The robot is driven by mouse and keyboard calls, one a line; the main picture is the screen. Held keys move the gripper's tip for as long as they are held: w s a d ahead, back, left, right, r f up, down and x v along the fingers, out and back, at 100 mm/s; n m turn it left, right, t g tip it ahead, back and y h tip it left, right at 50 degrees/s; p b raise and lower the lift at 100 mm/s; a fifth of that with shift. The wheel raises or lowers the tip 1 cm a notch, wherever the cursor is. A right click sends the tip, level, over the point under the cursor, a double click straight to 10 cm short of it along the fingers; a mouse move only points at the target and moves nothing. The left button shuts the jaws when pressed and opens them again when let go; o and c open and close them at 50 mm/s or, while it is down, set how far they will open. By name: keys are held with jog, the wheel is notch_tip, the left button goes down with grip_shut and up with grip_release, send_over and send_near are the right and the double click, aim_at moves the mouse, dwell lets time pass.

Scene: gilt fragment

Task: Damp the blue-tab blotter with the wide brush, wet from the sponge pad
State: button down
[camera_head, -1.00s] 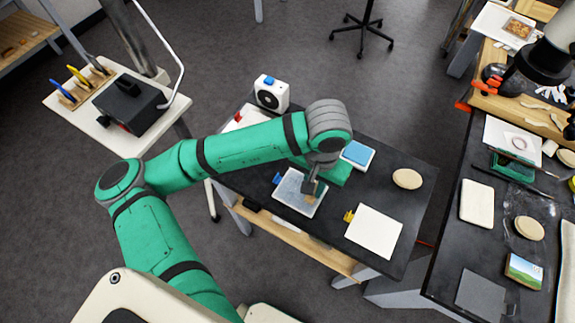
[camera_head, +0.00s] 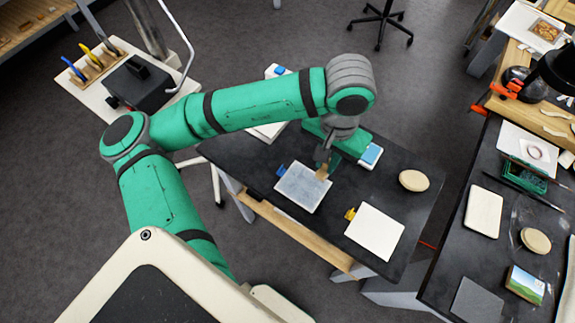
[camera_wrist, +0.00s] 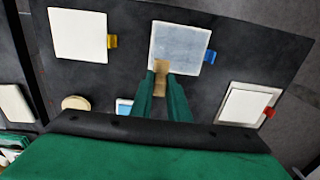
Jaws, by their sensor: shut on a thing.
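The blue-tab blotter (camera_head: 301,189) lies flat on the dark table, its surface grey-blue and slightly mottled. It also shows in the wrist view (camera_wrist: 186,42). My gripper (camera_head: 326,158) is shut on the wide brush (camera_wrist: 161,67), a short wooden-coloured piece between the fingers. The brush tip is over the blotter's upper right edge in the head view (camera_head: 322,172). I cannot tell whether it touches. The sponge pad (camera_head: 371,154), blue in a white tray, lies right of my gripper, partly hidden by my wrist.
A white yellow-tab blotter (camera_head: 375,231) lies nearer the front, and a red-tab one (camera_wrist: 241,104) lies on the other side. A round tan disc (camera_head: 414,180) is at the right. A second cluttered bench (camera_head: 480,250) stands farther right.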

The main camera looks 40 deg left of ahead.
jog(key=shift+w+d+r, duration=0.1)
jog(key=shift+r, duration=1)
